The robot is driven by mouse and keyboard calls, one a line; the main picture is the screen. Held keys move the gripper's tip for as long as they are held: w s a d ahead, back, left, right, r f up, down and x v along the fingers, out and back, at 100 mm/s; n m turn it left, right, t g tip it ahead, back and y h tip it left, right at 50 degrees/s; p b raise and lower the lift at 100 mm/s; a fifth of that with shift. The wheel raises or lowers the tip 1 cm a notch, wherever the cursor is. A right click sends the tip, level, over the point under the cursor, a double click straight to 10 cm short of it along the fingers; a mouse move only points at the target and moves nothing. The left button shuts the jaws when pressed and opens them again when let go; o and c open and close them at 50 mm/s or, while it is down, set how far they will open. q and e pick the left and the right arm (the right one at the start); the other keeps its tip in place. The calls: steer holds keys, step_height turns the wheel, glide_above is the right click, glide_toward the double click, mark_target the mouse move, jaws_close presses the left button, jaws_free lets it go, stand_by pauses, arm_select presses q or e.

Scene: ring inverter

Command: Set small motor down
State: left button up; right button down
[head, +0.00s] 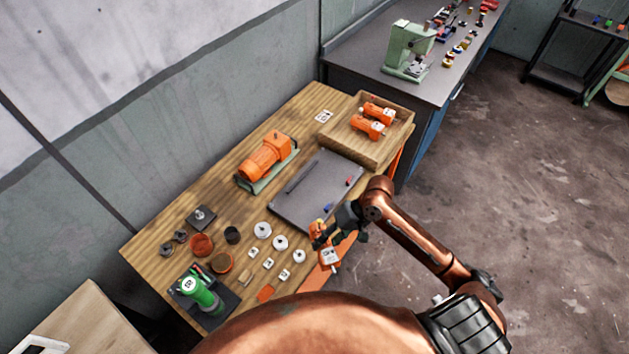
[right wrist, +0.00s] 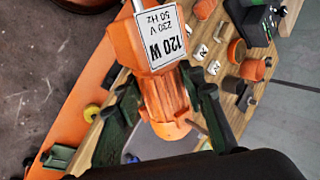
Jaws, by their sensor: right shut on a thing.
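My right gripper (head: 338,226) reaches in from the right over the front edge of the wooden table. It is shut on a small orange motor (head: 330,257). In the right wrist view the motor (right wrist: 160,85) sits between the two dark fingers (right wrist: 165,115). Its white label reads 120 W, 230 V, 50 Hz. The motor appears held above the table's front edge, not resting on it. A grey tray (head: 300,205) lies flat just left of the gripper. My left gripper is not in view.
A wooden crate (head: 345,145) at the table's far end holds small orange motors (head: 368,126). A larger orange motor (head: 265,155) stands on a green base at the back. A green tool (head: 200,293), pots and weights crowd the near end. The tray's middle is mostly clear.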

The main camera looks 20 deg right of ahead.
steer(key=w+d+r+m+t+h, duration=0.25)
steer(key=w+d+r+m, duration=0.2)
steer(key=w+d, duration=0.45)
steer(key=w+d+r+m+t+h, duration=0.1)
steer(key=w+d+r+m+t, duration=0.2)
steer(key=w+d+m, duration=0.6)
steer(key=w+a+f, duration=0.2)
steer(key=w+a+f+n, duration=0.1)
steer(key=w+a+f, duration=0.1)
steer(key=w+f, duration=0.1)
steer(key=w+a+f+n+b, duration=0.1)
steer(key=w+a+f, duration=0.2)
steer(key=shift+n, duration=0.25)
steer(key=shift+w+a+f, duration=0.3)
steer(key=shift+a+f, duration=0.1)
steer(key=shift+f, duration=0.25)
step_height(320, 180, down, 3)
steer(key=shift+w+a+f, duration=0.1)
steer(key=shift+w, duration=0.05)
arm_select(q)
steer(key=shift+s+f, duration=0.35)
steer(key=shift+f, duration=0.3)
arm_select(e)
steer(key=shift+f, duration=0.1)
steer(key=shift+f, duration=0.1)
steer(key=c, duration=1.5)
jaws_free()
steer(key=shift+s+f, duration=0.15)
steer(key=shift+s, duration=0.05)
steer(key=shift+c, duration=0.2)
